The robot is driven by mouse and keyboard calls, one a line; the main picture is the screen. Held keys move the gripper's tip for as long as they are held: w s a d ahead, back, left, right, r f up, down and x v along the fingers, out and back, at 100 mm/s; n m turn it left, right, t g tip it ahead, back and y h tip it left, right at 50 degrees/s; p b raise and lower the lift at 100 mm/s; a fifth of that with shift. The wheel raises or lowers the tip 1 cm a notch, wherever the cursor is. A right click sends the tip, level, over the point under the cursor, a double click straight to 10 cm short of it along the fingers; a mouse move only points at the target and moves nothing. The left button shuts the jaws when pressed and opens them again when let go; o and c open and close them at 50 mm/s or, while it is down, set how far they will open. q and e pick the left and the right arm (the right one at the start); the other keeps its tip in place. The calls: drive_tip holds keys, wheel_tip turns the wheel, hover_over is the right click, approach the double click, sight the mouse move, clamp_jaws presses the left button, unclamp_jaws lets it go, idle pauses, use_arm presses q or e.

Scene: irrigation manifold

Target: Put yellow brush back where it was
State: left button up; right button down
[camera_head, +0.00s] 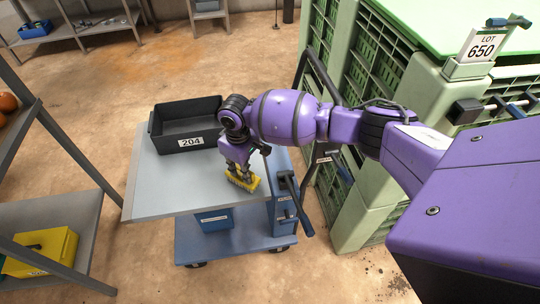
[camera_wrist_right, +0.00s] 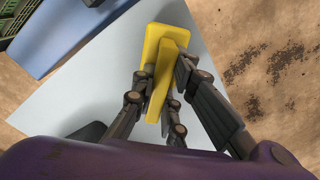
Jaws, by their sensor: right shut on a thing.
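The yellow brush (camera_head: 243,181) is at the right side of the grey cart top (camera_head: 160,187), beneath my right gripper (camera_head: 240,170). In the right wrist view, the yellow brush (camera_wrist_right: 160,62) has a flat yellow block and a raised handle. The fingers of my right gripper (camera_wrist_right: 160,90) close on both sides of the handle. I cannot tell whether the brush touches the cart top or is just above it. My left gripper is not in view.
A black bin (camera_head: 186,127) labelled 204 stands at the back of the cart top. Green crates (camera_head: 370,130) rise to the right of the cart. A grey shelf with a yellow box (camera_head: 42,252) stands at left. The front-left cart top is clear.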

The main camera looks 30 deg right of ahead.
drive_tip(key=shift+w, duration=0.1)
drive_tip(key=c, duration=1.8)
unclamp_jaws()
drive_tip(key=shift+o, duration=0.2)
drive_tip(key=shift+r, duration=0.1)
wheel_tip(320, 180, up, 12)
drive_tip(key=p, duration=0.1)
drive_tip(key=s+a+f+m+t+y, duration=0.1)
drive_tip(key=s+a+f+t+y, duration=0.1)
drive_tip(key=s+a+f, duration=0.5)
drive_tip(key=s+a+f+t+y, duration=0.1)
drive_tip(key=s+a+f+y, duration=0.2)
drive_tip(key=s+f, duration=0.7)
drive_tip(key=s+d+f+m+t+h, duration=0.2)
drive_tip(key=s+d, duration=0.4)
drive_tip(key=s, duration=0.3)
drive_tip(key=s+d+f+m+t+h, duration=0.2)
drive_tip(key=s+d+t+h, duration=0.1)
drive_tip(key=s+d, duration=0.4)
drive_tip(key=s, duration=0.3)
drive_tip(key=shift+s+d, duration=0.2)
drive_tip(key=shift+d, duration=0.1)
